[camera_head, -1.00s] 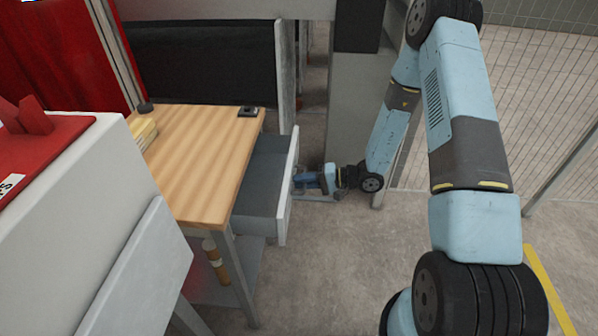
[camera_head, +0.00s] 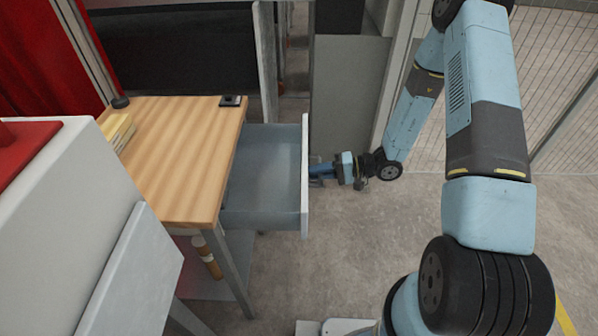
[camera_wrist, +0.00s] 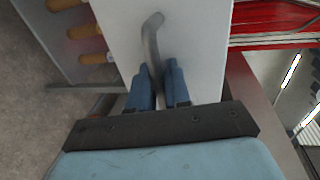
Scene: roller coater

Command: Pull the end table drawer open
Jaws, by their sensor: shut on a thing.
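The end table (camera_head: 180,160) has a wooden top and grey metal legs. Its grey drawer (camera_head: 262,190) is pulled well out to the right, and its inside looks empty. The drawer's pale front panel (camera_head: 305,175) faces my gripper (camera_head: 318,172). In the wrist view, the drawer's bent metal bar handle (camera_wrist: 152,50) runs down between the two blue fingers of my gripper (camera_wrist: 160,88), which are shut on it. The fingertips lie close to the white drawer front (camera_wrist: 195,50).
A black object (camera_head: 232,100) and yellow items (camera_head: 118,130) lie on the tabletop. Orange-banded cylinders (camera_head: 207,257) sit below. A grey cabinet (camera_head: 348,90) stands behind my gripper. Floor (camera_head: 350,240) in front is clear.

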